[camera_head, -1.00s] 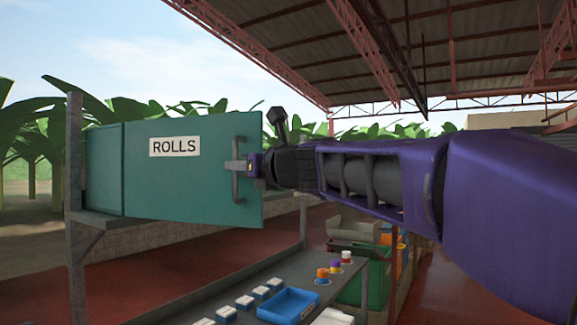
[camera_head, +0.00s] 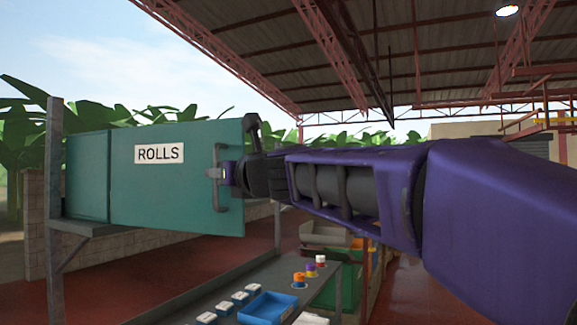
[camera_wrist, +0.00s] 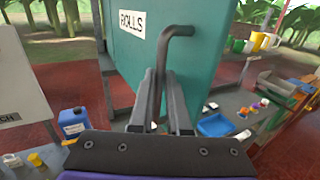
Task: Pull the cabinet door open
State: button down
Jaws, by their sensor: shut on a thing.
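The teal cabinet door (camera_head: 170,195) with a white ROLLS label (camera_head: 159,154) fills the left of the head view. A grey bar handle (camera_head: 218,200) stands upright near its right edge. My gripper (camera_head: 220,173) is shut on the handle, about midway along it. In the wrist view, the fingers (camera_wrist: 162,80) close around the handle (camera_wrist: 168,52) in front of the door (camera_wrist: 205,50). A narrower teal panel (camera_head: 87,177) joins the door on the left. The cabinet's inside is hidden, and I cannot tell how far the door stands open.
A grey post (camera_head: 53,200) and shelf stand at the left. Below is a bench with a blue tray (camera_head: 267,307), several small white boxes and coloured rolls (camera_head: 299,280). The wrist view shows a blue jug (camera_wrist: 73,122) at the left. Red floor lies clear beyond the bench.

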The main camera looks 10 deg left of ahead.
jog(key=shift+s+a+r, duration=0.15)
jog(key=shift+s+a, duration=0.15)
jog(key=shift+a, duration=0.1)
jog(key=c, duration=0.9)
grip_release()
jog(key=shift+a, duration=0.35)
jog(key=shift+w+d+f, duration=0.2)
jog(key=shift+d, duration=0.1)
jog(key=shift+d, duration=0.15)
